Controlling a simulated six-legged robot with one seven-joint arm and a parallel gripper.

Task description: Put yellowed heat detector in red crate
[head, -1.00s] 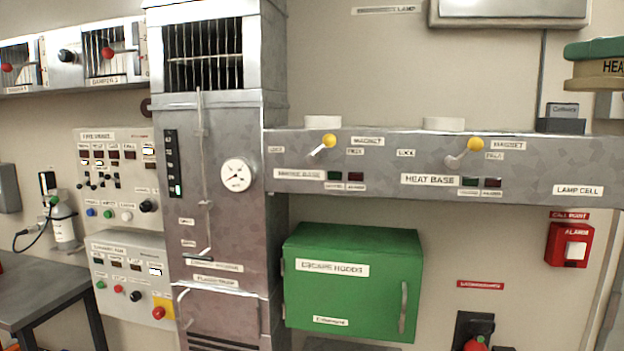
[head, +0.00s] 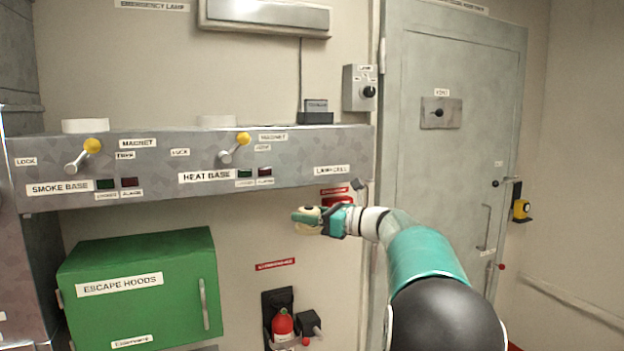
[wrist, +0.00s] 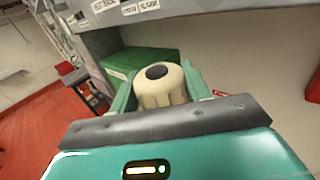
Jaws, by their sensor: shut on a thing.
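My gripper (head: 318,220) is stretched out in front of the wall, below the right end of the grey shelf unit, in the head view. It is shut on the yellowed heat detector (wrist: 163,88), a cream, ribbed, rounded piece with a dark round spot on its end. In the wrist view the detector sits between the two green fingers. In the head view only a small cream part of the detector (head: 306,226) shows, partly covered by the fingers. No red crate is clearly recognisable in either view.
The grey shelf unit (head: 300,157) carries the heat base and smoke base levers. A green escape hoods cabinet (head: 140,290) hangs below it. A red extinguisher (head: 283,325) is low on the wall. A grey door (head: 450,160) stands right. Red floor (wrist: 45,120) shows at the left in the wrist view.

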